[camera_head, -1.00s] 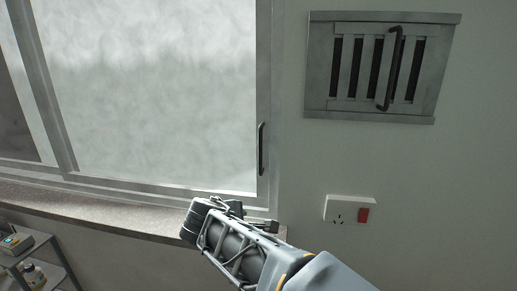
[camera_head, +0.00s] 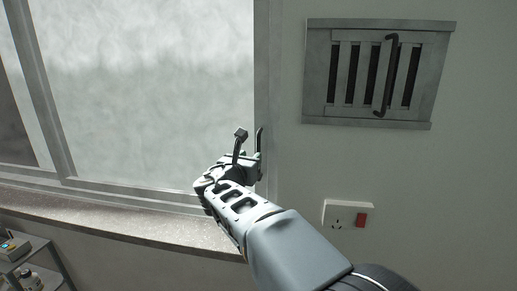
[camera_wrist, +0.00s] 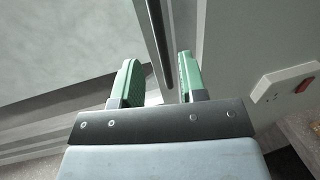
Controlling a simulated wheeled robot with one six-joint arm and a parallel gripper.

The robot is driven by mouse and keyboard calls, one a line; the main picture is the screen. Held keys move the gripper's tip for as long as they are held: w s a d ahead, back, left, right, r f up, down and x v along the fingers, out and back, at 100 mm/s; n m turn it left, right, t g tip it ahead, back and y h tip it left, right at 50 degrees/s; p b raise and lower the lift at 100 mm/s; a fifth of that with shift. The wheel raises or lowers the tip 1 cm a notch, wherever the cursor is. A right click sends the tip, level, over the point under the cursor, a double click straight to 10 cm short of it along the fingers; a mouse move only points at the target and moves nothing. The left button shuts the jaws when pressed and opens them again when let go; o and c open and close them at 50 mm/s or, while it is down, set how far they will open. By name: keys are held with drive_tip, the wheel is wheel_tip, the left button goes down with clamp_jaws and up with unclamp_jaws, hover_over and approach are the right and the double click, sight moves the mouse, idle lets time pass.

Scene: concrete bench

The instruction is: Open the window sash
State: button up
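The window sash (camera_head: 140,95) has a frosted pane in a light grey frame and looks closed against the right jamb. Its dark upright bar handle (camera_head: 260,142) is on the sash's right edge, with its lower part hidden by my gripper. My gripper (camera_head: 254,160) is at the lower part of the handle. In the wrist view my gripper (camera_wrist: 160,76) is open, with two green-padded fingers apart. The dark handle (camera_wrist: 166,70) runs down toward the gap between them, nearer the right finger. I cannot tell whether a finger touches it.
A louvred vent panel (camera_head: 340,75) with its own dark bar handle is on the wall at upper right. A wall socket (camera_head: 340,214) with a red switch is below it. A stone sill (camera_head: 120,232) runs under the window. A shelf with small items stands at lower left.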

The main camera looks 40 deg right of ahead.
drive_tip(key=shift+p+x, duration=0.6)
drive_tip(key=shift+x, duration=2.95)
clamp_jaws()
